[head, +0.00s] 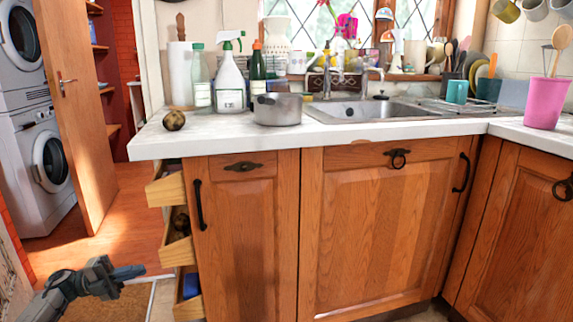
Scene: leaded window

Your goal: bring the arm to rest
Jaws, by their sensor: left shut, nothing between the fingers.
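My left gripper (128,272) is at the bottom left of the head view, low over the floor and in front of a brown mat (112,305). Its fingers point right, toward the open drawers at the cabinet's left end. The fingers are together with nothing between them. It looks apart from the drawers. My right gripper is out of view.
Drawers stand open at the cabinet's left end: top (165,190), middle (178,252) and bottom (187,308). The worktop (215,140) holds a round brown item (173,120), a pot (278,110), bottles and a pink cup (546,103). A wooden door (75,110) stands open at left.

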